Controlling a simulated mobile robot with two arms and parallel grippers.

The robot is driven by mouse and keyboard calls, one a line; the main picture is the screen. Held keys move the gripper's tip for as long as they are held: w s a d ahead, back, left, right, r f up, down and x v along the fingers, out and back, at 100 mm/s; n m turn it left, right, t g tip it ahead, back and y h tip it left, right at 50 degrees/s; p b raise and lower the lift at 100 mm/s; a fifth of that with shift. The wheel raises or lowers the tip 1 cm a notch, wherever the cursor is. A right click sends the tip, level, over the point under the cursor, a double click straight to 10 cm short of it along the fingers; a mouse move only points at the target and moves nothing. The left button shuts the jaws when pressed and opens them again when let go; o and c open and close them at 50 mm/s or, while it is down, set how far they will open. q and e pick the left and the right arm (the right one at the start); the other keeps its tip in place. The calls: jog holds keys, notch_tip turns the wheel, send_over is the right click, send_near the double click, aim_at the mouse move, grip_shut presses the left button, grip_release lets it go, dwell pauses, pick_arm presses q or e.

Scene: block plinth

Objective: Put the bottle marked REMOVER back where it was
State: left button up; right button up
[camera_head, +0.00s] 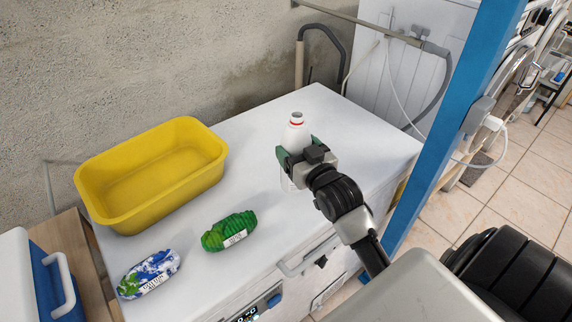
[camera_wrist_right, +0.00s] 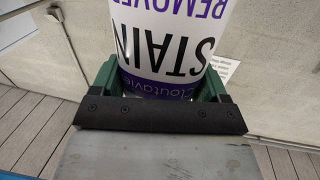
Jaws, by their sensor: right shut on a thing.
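A white bottle (camera_head: 296,134) with a red ring at its neck stands upright at the right part of the white chest top (camera_head: 258,130). In the right wrist view the bottle (camera_wrist_right: 168,45) shows the words STAIN and REMOVER, upside down. My right gripper (camera_head: 290,153) is shut on the bottle, its green fingers at either side. The gripper hides part of the bottle, and I cannot tell whether its base touches the chest top. My left gripper is not in view.
An empty yellow tub (camera_head: 152,175) stands on the chest top at the left. A green yarn skein (camera_head: 229,231) and a blue-white one (camera_head: 149,273) lie in front of it. A blue post (camera_head: 452,125) rises at the right. The back middle of the chest top is clear.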

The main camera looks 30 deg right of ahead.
jog(key=f, duration=0.2)
jog(key=w+a+f, duration=0.1)
jog(key=w+f, duration=0.1)
jog(key=f, duration=0.1)
jog(key=shift+w+a+f, duration=0.2)
jog(key=shift+a+f, duration=0.1)
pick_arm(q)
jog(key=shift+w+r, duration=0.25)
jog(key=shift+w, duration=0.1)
pick_arm(e)
jog(key=shift+f, duration=0.15)
jog(key=o, duration=1.1)
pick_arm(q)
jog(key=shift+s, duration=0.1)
pick_arm(e)
jog(key=shift+s, duration=0.1)
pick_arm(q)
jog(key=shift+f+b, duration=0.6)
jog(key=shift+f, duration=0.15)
pick_arm(e)
jog(key=s+a, duration=0.1)
jog(key=s, duration=1)
jog(key=shift+s, duration=0.4)
